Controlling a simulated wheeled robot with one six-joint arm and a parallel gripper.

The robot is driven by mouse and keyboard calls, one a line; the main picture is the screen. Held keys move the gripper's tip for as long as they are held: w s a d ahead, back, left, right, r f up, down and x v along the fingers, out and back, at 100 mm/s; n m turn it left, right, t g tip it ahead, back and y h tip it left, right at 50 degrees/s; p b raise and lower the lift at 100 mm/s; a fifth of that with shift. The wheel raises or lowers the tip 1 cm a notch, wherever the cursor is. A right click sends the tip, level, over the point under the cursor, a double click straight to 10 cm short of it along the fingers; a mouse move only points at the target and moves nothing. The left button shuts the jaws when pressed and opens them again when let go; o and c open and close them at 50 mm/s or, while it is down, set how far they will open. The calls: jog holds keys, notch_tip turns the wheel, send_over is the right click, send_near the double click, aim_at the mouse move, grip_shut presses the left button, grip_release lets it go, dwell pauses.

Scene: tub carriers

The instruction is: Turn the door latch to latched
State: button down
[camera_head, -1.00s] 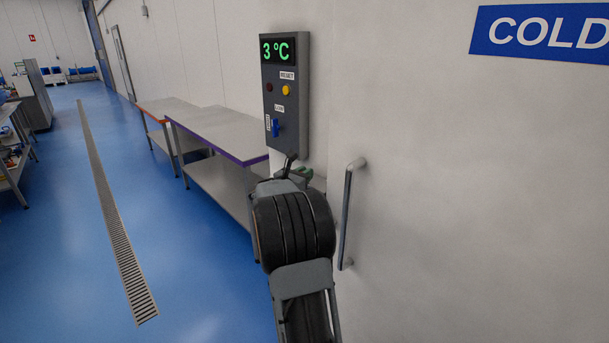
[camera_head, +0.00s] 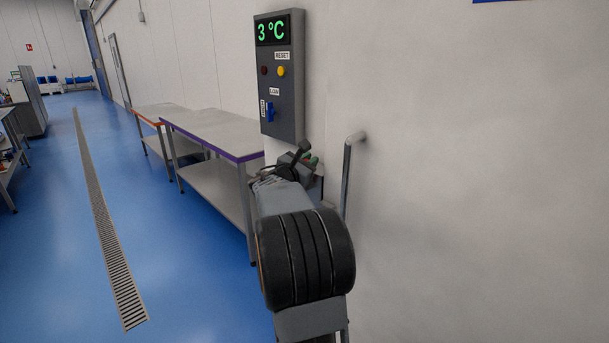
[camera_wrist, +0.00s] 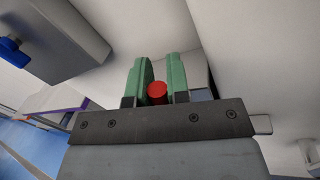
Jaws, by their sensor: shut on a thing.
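My gripper (camera_wrist: 159,72) has two green fingers, closed around a red round piece (camera_wrist: 157,93), which looks like the grip of the door latch. A grey box-like part (camera_wrist: 198,74) shows just behind the right finger. In the head view my gripper (camera_head: 309,158) is below the control panel and left of the door's bar handle. My own wrist and fingers hide most of the latch there, so its turned position cannot be told.
The grey control panel (camera_head: 280,88) reads 3 °C and carries a blue switch (camera_head: 270,112); the switch also shows in the wrist view (camera_wrist: 13,51). A vertical bar handle (camera_head: 347,180) stands out from the white wall. Steel tables (camera_head: 208,132) are at left; the blue floor is open.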

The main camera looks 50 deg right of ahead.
jog(key=shift+s+f+m+b, duration=0.1)
jog(key=shift+s+m+b, duration=0.3)
jog(key=shift+b, duration=0.1)
jog(key=c, duration=1.1)
grip_release()
jog(key=shift+w, duration=0.1)
